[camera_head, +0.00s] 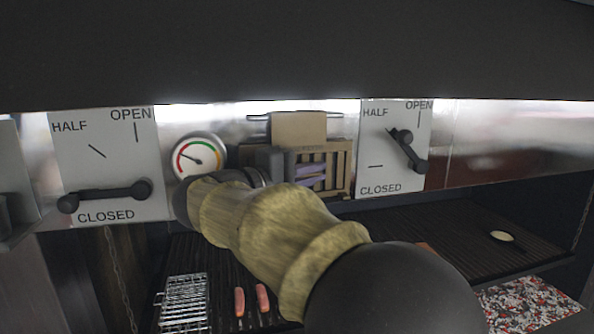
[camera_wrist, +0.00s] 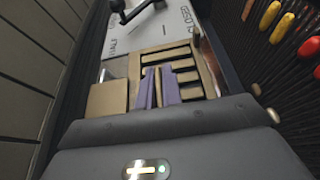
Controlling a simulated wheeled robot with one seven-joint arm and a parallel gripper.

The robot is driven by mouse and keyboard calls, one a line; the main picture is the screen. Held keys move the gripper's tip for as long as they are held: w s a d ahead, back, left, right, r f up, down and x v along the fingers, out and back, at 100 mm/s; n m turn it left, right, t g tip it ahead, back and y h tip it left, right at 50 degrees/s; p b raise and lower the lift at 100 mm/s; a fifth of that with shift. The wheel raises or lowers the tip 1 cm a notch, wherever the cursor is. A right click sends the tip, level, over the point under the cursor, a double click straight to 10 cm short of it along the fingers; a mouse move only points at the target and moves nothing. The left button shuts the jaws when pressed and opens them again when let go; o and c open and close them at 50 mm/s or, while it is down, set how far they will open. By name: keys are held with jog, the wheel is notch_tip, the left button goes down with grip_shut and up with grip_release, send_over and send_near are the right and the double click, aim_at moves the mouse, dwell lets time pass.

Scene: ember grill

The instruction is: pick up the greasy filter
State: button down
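The greasy filter, which I take to be the tan slatted frame (camera_head: 340,165), stands against the metal wall in the middle of the head view. It also shows in the wrist view (camera_wrist: 135,68), with dark gaps between its slats. My gripper (camera_head: 310,175) is at its front, with two purple fingers also in the wrist view (camera_wrist: 158,88). A narrow tan strip shows between the fingers. I cannot tell whether they press on it or stand just apart from it. My arm hides the lower left of the frame.
A plain tan block (camera_head: 298,127) sits just above the frame. A round gauge (camera_head: 200,157) is left of it. Lever plates stand at left (camera_head: 105,160) and right (camera_head: 393,150). Below are a wire rack (camera_head: 184,300), sausages (camera_head: 262,297) and a dark grill surface (camera_head: 440,232).

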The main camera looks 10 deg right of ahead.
aim_at(313, 155)
jog(key=shift+r, duration=0.1)
dwell(0.3)
jog(key=shift+r+b, duration=0.8)
jog(key=shift+r, duration=0.55)
jog(key=shift+s+r, duration=0.2)
jog(key=shift+r, duration=0.05)
jog(key=s+b, duration=0.7)
jog(key=s, duration=1)
jog(key=shift+s, duration=0.4)
